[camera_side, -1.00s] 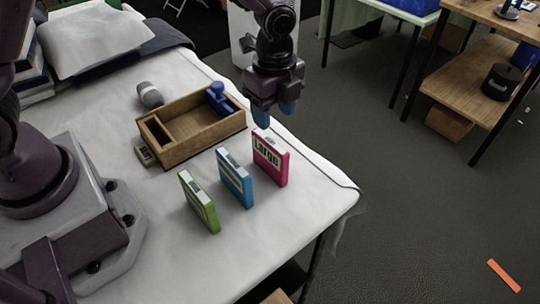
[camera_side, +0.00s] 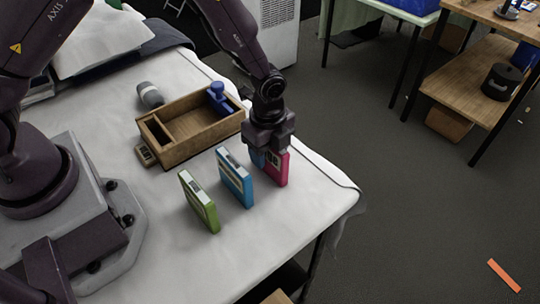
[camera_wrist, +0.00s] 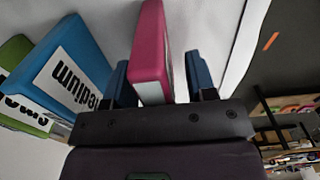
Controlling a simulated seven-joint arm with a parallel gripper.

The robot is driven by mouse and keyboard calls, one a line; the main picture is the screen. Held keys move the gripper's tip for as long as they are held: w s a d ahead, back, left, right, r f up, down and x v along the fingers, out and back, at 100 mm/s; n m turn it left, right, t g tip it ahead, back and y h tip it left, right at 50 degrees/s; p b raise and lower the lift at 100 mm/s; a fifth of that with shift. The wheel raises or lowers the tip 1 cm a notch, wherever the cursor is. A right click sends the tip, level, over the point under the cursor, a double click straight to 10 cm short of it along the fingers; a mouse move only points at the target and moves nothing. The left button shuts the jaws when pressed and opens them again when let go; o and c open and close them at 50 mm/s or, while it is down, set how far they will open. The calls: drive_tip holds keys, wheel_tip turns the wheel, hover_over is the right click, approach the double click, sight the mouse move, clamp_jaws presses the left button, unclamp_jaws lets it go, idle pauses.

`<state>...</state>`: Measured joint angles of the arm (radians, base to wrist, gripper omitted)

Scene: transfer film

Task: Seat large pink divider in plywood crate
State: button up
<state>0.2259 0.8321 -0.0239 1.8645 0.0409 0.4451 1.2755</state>
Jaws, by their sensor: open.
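The large pink divider (camera_side: 281,168) stands upright on the white-covered table, at the right end of a row of three dividers. My gripper (camera_side: 270,160) is lowered over it from above and hides most of its label. In the wrist view the pink divider (camera_wrist: 149,50) sits between the two blue fingertips of my gripper (camera_wrist: 158,80), which are apart on either side of it. The plywood crate (camera_side: 176,157) lies behind and left of the dividers. A blue object (camera_side: 218,97) stands at its right end, and a partition closes off a small compartment at its left end.
A blue divider (camera_side: 235,178), labelled medium in the wrist view, and a green divider (camera_side: 198,202) stand left of the pink one. A grey cylinder (camera_side: 150,95) lies behind the crate. A small box (camera_side: 145,155) touches or nears its left end. The table's right edge is close.

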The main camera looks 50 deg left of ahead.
clamp_jaws()
